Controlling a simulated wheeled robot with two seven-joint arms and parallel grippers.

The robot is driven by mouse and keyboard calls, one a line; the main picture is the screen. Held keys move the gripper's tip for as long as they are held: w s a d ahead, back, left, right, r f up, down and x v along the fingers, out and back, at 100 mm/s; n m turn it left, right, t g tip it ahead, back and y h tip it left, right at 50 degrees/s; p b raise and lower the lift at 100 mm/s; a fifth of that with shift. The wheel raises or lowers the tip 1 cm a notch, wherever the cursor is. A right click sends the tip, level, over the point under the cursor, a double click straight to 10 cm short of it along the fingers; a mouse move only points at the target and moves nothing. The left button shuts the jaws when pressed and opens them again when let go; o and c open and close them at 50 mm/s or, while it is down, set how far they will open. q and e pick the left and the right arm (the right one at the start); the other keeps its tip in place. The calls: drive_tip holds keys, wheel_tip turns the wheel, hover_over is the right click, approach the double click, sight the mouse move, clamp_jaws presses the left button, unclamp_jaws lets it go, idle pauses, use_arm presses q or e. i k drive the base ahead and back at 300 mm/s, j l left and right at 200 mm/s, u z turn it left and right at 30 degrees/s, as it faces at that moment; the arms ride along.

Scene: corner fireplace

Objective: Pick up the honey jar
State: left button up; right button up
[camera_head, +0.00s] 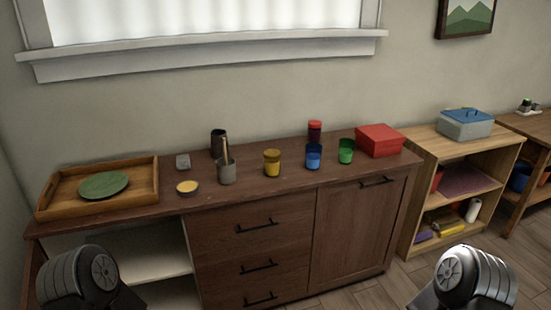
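A small amber-yellow jar with a yellow lid, which looks like the honey jar (272,163), stands upright on the brown wooden cabinet (190,208), near the middle of its top. Nothing covers it in the head view. Rounded dark parts of my two arms show at the bottom left and bottom right corners, apart from the jar. Neither of my grippers shows.
Near the jar stand a grey cup with a utensil (226,174), a blue cup (313,156), a green cup (346,151) and a red-lidded jar (315,131). A wooden tray (145,178) is left; a red box (379,140) is right.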

sight(271, 168)
drive_tip(key=i+l, duration=0.25)
drive_tip(key=i+l+u, duration=0.15)
drive_tip(key=l, duration=0.25)
drive_tip(key=i+l, duration=0.3)
drive_tip(key=i+l+u, duration=0.1)
drive_tip(key=l, duration=0.25)
drive_tip(key=i+l+u, duration=0.1)
drive_tip(key=i+l, duration=0.4)
drive_tip(key=l, duration=0.25)
drive_tip(key=i+l+u, duration=0.15)
drive_tip(key=l, duration=0.2)
drive_tip(key=i+l, duration=0.2)
drive_tip(key=l, duration=0.2)
